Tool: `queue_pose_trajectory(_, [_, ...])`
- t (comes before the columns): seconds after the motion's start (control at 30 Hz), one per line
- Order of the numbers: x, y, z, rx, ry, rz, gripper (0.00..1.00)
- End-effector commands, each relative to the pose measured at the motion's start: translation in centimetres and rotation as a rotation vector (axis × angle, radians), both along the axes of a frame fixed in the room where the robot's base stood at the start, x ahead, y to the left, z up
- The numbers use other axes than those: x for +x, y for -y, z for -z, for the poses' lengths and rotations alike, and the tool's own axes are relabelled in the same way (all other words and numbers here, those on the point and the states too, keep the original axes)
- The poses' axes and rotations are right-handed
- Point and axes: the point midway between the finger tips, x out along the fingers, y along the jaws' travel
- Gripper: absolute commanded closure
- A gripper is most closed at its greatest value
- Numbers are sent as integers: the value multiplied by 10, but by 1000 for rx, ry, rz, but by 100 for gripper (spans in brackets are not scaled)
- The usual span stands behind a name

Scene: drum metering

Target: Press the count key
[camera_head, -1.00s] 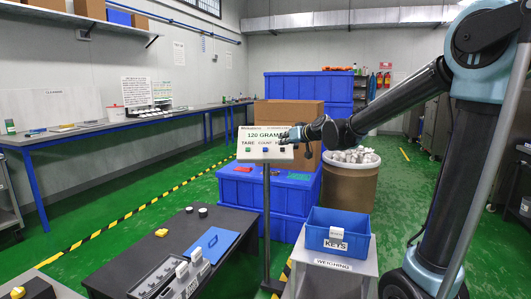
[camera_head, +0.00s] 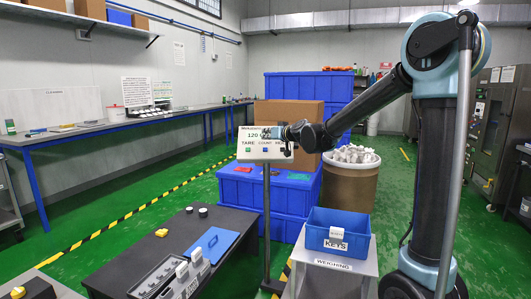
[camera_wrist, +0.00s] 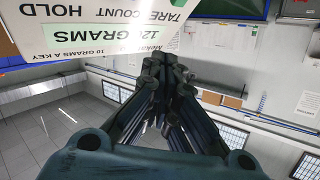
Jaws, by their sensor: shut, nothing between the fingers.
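The indicator panel (camera_head: 253,156) stands on a post in the middle of the head view, labelled TARE, COUNT and a third word partly hidden. The blue count key (camera_head: 265,150) sits below the COUNT label, beside the green tare key (camera_head: 249,150). My gripper (camera_head: 270,132) is shut and empty; it covers the right part of the readout, above the count key in the picture. In the wrist view my closed fingertips (camera_wrist: 167,62) show beside the upside-down panel (camera_wrist: 105,22), which reads 120 GRAMS. I cannot tell whether they touch it. The keys are not clear there.
A weighing table (camera_head: 340,278) holds a blue KEYS bin (camera_head: 348,222) in front right of the post. Blue crates (camera_head: 240,190), a cardboard box (camera_head: 300,113) and a drum (camera_head: 349,188) of pale pieces stand behind. A dark table (camera_head: 180,229) is at lower left.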

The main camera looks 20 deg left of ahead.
Motion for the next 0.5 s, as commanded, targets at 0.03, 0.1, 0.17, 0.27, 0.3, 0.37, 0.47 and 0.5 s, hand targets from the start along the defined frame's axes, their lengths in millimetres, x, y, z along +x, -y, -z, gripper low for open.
queue_pose_trajectory(0.03, [4, -1, 4, 0, 0, 1, 100])
queue_pose_trajectory(0.1, [10, -2, 10, 0, 0, 1, 100])
queue_pose_trajectory(0.17, [15, -4, 15, 0, 0, 1, 100])
queue_pose_trajectory(0.27, [23, -6, 23, 0, 0, 1, 100])
queue_pose_trajectory(0.3, [26, -7, 27, 0, 0, 1, 100])
queue_pose_trajectory(0.37, [31, -9, 32, 0, -1, 1, 100])
queue_pose_trajectory(0.47, [38, -10, 39, -1, -1, 0, 100])
queue_pose_trajectory(0.5, [41, -11, 42, -1, -1, 1, 100])
